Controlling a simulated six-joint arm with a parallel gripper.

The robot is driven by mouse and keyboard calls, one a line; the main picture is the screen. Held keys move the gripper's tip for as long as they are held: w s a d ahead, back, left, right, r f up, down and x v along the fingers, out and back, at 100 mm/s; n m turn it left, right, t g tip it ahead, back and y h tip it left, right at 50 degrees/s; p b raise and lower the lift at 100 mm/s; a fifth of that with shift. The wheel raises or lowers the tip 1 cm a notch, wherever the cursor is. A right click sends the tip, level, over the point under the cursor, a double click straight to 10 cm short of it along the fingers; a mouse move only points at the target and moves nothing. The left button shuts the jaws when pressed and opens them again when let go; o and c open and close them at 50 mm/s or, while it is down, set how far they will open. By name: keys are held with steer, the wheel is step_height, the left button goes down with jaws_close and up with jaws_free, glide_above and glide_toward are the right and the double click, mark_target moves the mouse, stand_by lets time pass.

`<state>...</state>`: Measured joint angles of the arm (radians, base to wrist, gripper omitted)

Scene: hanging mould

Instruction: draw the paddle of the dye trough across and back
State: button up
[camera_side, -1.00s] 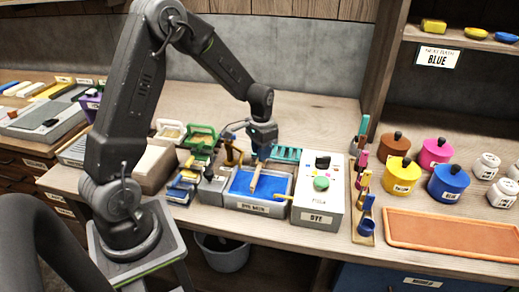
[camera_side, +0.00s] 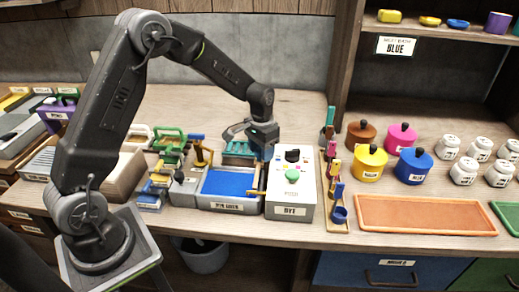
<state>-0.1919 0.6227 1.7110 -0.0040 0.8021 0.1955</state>
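The dye trough (camera_side: 232,205) is a grey box with blue dye in it, on the bench at the centre. My gripper (camera_side: 265,154) points down over the trough's far right corner, beside the white dye box. The wooden paddle (camera_side: 264,174) shows only as a narrow brown strip at the trough's right end, below my gripper. The fingertips are small and dark here, so I cannot tell whether they hold the paddle.
The white dye box (camera_side: 291,190), with a green button and a black knob, stands close on the trough's right. Small coloured tools (camera_side: 158,185) crowd the left side. Lidded pots (camera_side: 369,163) and an orange tray (camera_side: 425,214) lie further right.

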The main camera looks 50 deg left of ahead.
steer(key=shift+o, duration=0.3)
steer(key=shift+a+r, duration=0.1)
steer(key=shift+r, duration=0.05)
step_height(320, 180, up, 14)
steer(key=shift+f, duration=0.25)
steer(key=s+d+r+t, duration=0.1)
steer(key=s+d+r, duration=0.25)
steer(key=s, duration=0.25)
steer(key=s+d+r+t, duration=0.2)
steer(key=s+r, duration=0.2)
steer(key=s, duration=0.2)
steer(key=s+d+f+t, duration=0.1)
steer(key=s+d+t, duration=0.1)
steer(key=s, duration=1.2)
steer(key=shift+d+t, duration=0.3)
steer(key=shift+d, duration=0.5)
